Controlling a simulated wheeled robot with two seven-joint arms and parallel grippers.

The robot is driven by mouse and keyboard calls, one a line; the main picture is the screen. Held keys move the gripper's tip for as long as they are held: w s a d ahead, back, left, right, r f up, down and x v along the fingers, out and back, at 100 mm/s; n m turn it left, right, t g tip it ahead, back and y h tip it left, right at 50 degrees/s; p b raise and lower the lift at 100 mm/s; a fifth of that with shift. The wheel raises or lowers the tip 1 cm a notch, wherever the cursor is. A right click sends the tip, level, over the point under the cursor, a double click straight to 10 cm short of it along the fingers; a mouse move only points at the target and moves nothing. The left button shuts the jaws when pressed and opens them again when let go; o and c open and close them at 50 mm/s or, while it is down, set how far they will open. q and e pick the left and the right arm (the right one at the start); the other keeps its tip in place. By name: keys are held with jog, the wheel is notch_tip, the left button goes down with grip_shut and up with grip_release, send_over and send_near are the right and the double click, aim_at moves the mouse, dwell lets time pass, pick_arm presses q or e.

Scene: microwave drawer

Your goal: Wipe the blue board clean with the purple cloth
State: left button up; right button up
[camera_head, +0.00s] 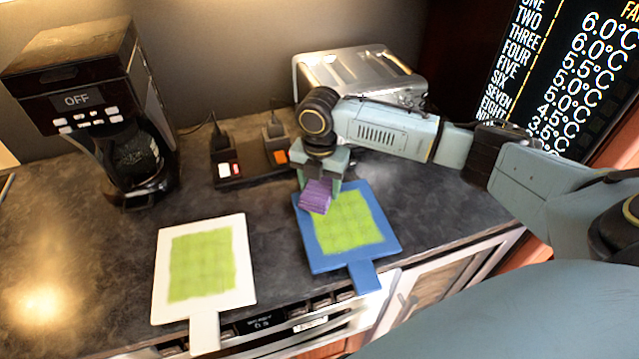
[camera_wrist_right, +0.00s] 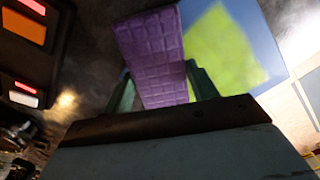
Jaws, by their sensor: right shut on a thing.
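The blue board (camera_head: 315,257) lies on the dark counter, its handle pointing to the front edge. A large green patch (camera_head: 348,222) covers most of its middle. My right gripper (camera_head: 320,184) is over the board's upper left part, pointing down. It is shut on the purple cloth (camera_head: 317,197), a folded block. In the right wrist view the cloth (camera_wrist_right: 152,55) sits between the fingers, with the blue board (camera_wrist_right: 262,45) and its green patch (camera_wrist_right: 222,50) beyond. I cannot tell whether the cloth touches the board. My left gripper is not in view.
A white board (camera_head: 164,245) with a similar green patch lies to the left. Behind stand a coffee maker (camera_head: 85,75), a power strip (camera_head: 232,182) with plugs and a silver toaster (camera_head: 350,68). The counter between the boards is clear.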

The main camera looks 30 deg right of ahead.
jog(key=shift+f, duration=0.65)
dwell(0.5)
jog(key=shift+s, duration=0.1)
